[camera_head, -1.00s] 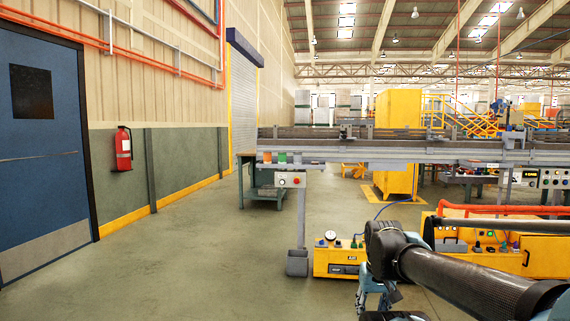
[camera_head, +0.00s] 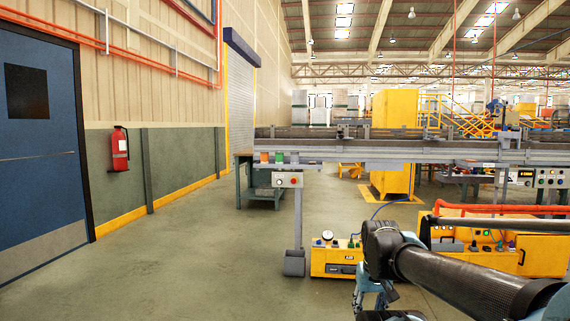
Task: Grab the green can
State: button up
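My arm comes in from the lower right, far nearer to me than the cans, and bends down at the bottom of the picture.
The conveyor (camera_head: 400,151) runs off to the right. Below it are a control box (camera_head: 287,180), a yellow unit (camera_head: 335,257) and red-orange pipes (camera_head: 500,208). A fire extinguisher (camera_head: 120,149) hangs on the left wall beside a blue door (camera_head: 40,150). The floor at front left is clear.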

aim_at(279, 156)
jog(key=z, duration=0.1)
jog(key=i, duration=3.75)
jog(key=u, duration=0.1)
jog(key=k, duration=0.85)
jog(key=z, duration=0.1)
